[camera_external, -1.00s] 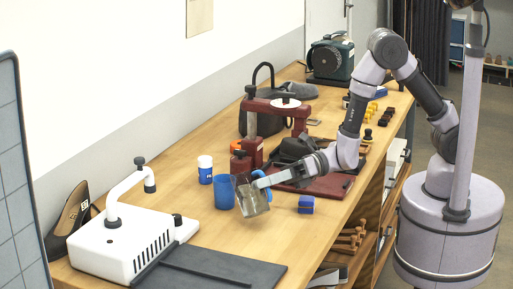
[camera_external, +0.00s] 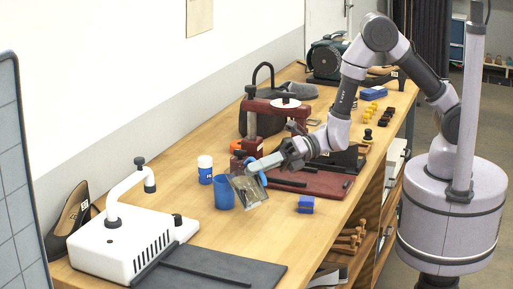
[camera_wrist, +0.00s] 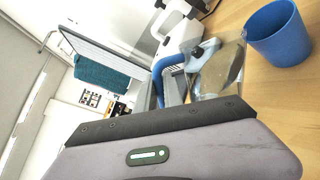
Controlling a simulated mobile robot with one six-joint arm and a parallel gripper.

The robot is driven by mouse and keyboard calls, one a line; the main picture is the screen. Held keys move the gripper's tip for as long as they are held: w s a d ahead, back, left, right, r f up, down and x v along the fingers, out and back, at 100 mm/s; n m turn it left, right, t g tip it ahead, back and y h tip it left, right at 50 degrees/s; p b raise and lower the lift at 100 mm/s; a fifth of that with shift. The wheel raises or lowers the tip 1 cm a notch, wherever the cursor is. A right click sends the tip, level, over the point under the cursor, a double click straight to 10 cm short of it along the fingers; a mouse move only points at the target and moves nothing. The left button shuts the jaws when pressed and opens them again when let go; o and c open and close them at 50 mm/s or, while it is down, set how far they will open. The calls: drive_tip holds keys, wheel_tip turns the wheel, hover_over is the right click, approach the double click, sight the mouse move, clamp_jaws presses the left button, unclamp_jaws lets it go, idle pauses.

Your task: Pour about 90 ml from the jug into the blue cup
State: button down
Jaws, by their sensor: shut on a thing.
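The jug (camera_external: 249,190) is clear, with a blue handle that also shows in the wrist view (camera_wrist: 166,66). My gripper (camera_external: 257,168) is shut on the jug and holds it tilted above the table, beside the blue cup. The blue cup (camera_external: 225,193) stands upright on the table, just left of the jug. In the wrist view the blue cup (camera_wrist: 279,38) is at the upper right and the jug (camera_wrist: 217,68) is left of it. The cup's inside is mostly hidden. I see no clear stream, and I cannot tell the liquid level.
A white and blue tub (camera_external: 205,170) stands behind the cup. A white machine (camera_external: 125,245) and a dark flat board (camera_external: 220,268) are front left. Bare wood lies in front of the cup.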

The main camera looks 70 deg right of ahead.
drive_tip(key=shift+r, duration=0.2)
drive_tip(key=shift+w+d+r+m+p, duration=0.25)
drive_tip(key=shift+w+r+m+p, duration=0.4)
drive_tip(key=shift+p, duration=0.85)
drive_tip(key=shift+s+r, duration=0.1)
drive_tip(key=shift+r, duration=0.05)
drive_tip(key=shift+w+d+r+m+g+p, duration=0.5)
drive_tip(key=shift+w+r+m+p, duration=0.35)
drive_tip(key=shift+p, duration=0.75)
drive_tip(key=shift+s+a+f, duration=0.1)
drive_tip(key=shift+s+f, duration=0.1)
